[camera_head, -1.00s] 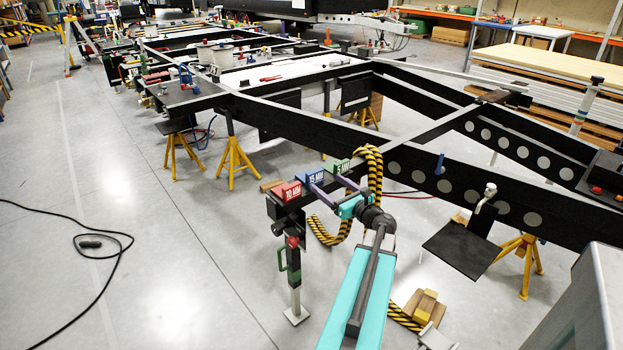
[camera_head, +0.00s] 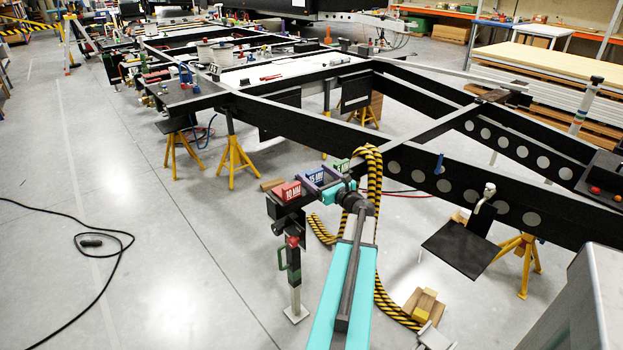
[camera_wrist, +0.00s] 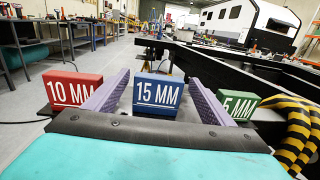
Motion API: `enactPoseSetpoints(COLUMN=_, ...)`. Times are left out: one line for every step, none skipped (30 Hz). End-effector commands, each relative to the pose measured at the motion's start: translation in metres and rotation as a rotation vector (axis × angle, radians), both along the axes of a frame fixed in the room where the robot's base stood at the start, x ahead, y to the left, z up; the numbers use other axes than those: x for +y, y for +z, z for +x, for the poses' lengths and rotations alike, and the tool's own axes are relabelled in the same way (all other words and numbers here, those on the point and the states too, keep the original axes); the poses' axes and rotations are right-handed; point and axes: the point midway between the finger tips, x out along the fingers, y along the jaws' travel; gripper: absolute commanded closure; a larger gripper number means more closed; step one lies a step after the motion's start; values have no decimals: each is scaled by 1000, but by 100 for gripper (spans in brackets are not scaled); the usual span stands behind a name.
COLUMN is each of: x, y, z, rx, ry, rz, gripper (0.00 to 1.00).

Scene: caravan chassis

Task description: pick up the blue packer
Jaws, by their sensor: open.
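The blue packer (camera_head: 312,178), marked 15 MM, stands upright on the end of a black beam, between a red and a green packer. In the wrist view the blue packer (camera_wrist: 158,98) is centred, with its label facing me. My gripper (camera_wrist: 158,76) is open, with one purple finger on the left of the blue packer and one on the right. It also shows in the head view (camera_head: 318,178), where its wrist partly covers the packers. I cannot tell whether either finger touches the packer.
The red 10 MM packer (camera_wrist: 74,90) is just outside the left finger. The green 5 MM packer (camera_wrist: 239,105) is just outside the right finger. A yellow-black striped hose (camera_head: 376,190) hangs close on the right. Open floor (camera_head: 150,260) lies left.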

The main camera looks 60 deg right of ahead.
Motion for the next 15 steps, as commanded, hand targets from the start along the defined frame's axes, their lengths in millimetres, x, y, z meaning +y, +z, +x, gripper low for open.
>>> enactPoseSetpoints(x=0, y=0, z=0, rx=0, ry=0, rz=0, gripper=23)
enactPoseSetpoints(x=0, y=0, z=0, rx=0, ry=-1, rz=0, gripper=23)
enactPoseSetpoints(x=0, y=0, z=0, rx=0, ry=-1, rz=0, gripper=23)
enactPoseSetpoints(x=0, y=0, z=0, rx=0, ry=-1, rz=0, gripper=23)
enactPoseSetpoints(x=0, y=0, z=0, rx=0, ry=-1, rz=0, gripper=23)
enactPoseSetpoints(x=0, y=0, z=-1, rx=0, ry=-1, rz=0, gripper=23)
enactPoseSetpoints(x=0, y=0, z=-1, rx=0, ry=-1, rz=0, gripper=23)
enactPoseSetpoints(x=0, y=0, z=0, rx=0, ry=-1, rz=0, gripper=23)
enactPoseSetpoints(x=-1, y=0, z=1, rx=0, ry=-1, rz=0, gripper=23)
enactPoseSetpoints(x=-1, y=0, z=2, rx=0, ry=-1, rz=0, gripper=23)
enactPoseSetpoints(x=-2, y=0, z=3, rx=0, ry=-1, rz=0, gripper=23)
enactPoseSetpoints(x=-3, y=1, z=5, rx=0, ry=-1, rz=0, gripper=23)
enactPoseSetpoints(x=-4, y=1, z=8, rx=0, ry=-1, rz=0, gripper=23)
enactPoseSetpoints(x=-5, y=1, z=10, rx=0, ry=-1, rz=1, gripper=23)
enactPoseSetpoints(x=-6, y=1, z=14, rx=0, ry=-1, rz=1, gripper=23)
